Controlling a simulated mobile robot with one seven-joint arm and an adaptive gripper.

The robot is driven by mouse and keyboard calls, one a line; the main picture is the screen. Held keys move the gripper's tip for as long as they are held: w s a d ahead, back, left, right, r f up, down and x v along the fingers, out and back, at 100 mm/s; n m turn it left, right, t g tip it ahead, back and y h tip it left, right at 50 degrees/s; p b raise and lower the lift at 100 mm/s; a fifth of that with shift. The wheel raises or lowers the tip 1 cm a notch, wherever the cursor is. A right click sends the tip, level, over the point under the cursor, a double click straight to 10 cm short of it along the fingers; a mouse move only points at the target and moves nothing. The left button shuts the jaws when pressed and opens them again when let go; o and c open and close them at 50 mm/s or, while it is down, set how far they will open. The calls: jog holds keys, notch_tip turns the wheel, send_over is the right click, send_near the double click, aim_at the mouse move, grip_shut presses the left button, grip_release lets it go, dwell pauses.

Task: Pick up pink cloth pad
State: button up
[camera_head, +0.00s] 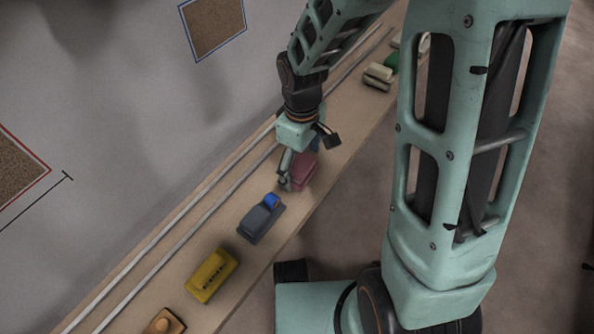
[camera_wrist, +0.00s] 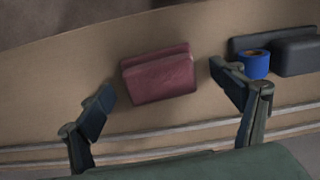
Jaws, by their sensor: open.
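The pink cloth pad (camera_wrist: 160,79) lies on the wooden shelf, a dull pink-red block with a ridge along its top. In the wrist view it sits between and a little beyond the two open fingers of my gripper (camera_wrist: 168,95), touching neither as far as I can see. In the head view the pad (camera_head: 304,171) is partly hidden behind my gripper (camera_head: 291,168), which hangs over it, pointing down. Nothing is held.
A grey block (camera_head: 261,222) with a blue tape roll (camera_head: 272,200) stands close to the pad. A yellow block (camera_head: 212,275) and a wooden block (camera_head: 165,322) lie nearer. Pale and green items (camera_head: 378,76) lie farther up. Two rails (camera_head: 180,227) run along the wall side.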

jog(key=shift+f, duration=0.25)
jog(key=shift+c, duration=0.6)
jog(key=shift+s, duration=0.1)
jog(key=c, duration=1.3)
jog(key=shift+c, duration=0.2)
